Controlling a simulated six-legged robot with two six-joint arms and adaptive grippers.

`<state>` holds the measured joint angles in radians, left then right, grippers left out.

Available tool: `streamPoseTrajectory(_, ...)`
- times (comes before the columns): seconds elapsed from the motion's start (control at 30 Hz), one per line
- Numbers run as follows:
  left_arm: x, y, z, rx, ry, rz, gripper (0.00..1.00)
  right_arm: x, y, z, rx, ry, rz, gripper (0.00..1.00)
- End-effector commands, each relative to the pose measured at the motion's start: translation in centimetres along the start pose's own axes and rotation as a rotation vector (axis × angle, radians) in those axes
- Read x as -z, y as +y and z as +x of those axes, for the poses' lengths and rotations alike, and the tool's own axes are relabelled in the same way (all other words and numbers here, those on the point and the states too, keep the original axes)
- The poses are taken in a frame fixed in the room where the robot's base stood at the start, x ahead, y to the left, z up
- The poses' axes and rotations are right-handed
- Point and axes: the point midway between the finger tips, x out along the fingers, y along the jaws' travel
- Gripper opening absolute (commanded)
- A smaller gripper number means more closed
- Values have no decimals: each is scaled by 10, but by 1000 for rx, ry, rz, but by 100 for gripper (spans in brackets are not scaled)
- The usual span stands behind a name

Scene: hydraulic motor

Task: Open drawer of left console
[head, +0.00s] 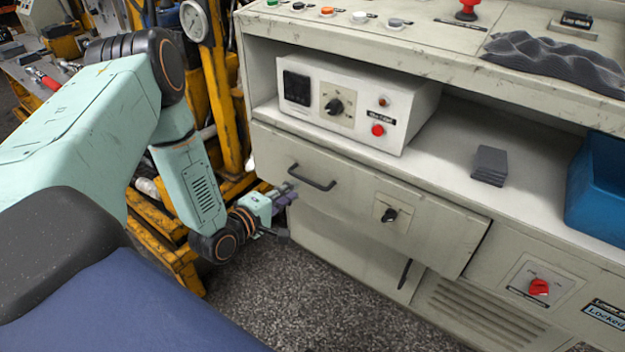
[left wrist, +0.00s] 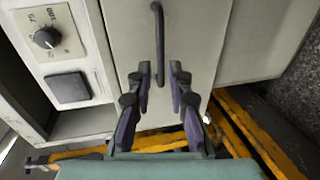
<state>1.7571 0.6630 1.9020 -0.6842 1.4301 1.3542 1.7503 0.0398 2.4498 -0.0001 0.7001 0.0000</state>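The console's drawer (head: 355,205) is a wide beige front with a dark bar handle (head: 312,177) on its left part and a black knob (head: 389,215) to the right. Its front stands proud of the panel on its right; how far it is out I cannot tell. My left gripper (head: 283,192) is just left of and below the handle. In the left wrist view its two dark fingers (left wrist: 160,72) are open and apart, lined up with the near end of the handle (left wrist: 158,45). Contact with the handle cannot be told. My right gripper is not in view.
A white control box (head: 350,103) stands on the shelf above the drawer. A blue bin (head: 600,190) and dark plates (head: 490,165) are to the right. A lower door and vent (head: 480,312) lie below. Yellow metal frames (head: 215,90) stand left, close to my arm.

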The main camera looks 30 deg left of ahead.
Motion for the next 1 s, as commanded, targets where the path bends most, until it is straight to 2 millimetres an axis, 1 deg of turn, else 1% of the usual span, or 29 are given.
streamPoseTrajectory(0.07, 0, 0, 3, -1, 1, -12, 19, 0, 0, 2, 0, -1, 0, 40)
streamPoseTrajectory(0.17, 0, -1, 14, -1, -1, -11, 19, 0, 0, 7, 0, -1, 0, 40)
streamPoseTrajectory(0.4, -1, -2, 54, -1, -3, -9, 19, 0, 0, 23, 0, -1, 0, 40)
streamPoseTrajectory(0.5, -1, -2, 67, 0, -2, -8, 19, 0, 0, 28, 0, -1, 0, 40)
streamPoseTrajectory(0.6, -1, -1, 76, 1, -4, -9, 19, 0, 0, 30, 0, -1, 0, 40)
streamPoseTrajectory(0.73, -1, 0, 82, 1, -3, -10, 19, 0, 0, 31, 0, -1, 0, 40)
streamPoseTrajectory(0.97, -1, 1, 82, 2, -3, -10, 19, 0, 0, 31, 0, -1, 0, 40)
streamPoseTrajectory(1.0, -1, 1, 82, 2, -3, -10, 16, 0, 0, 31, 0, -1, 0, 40)
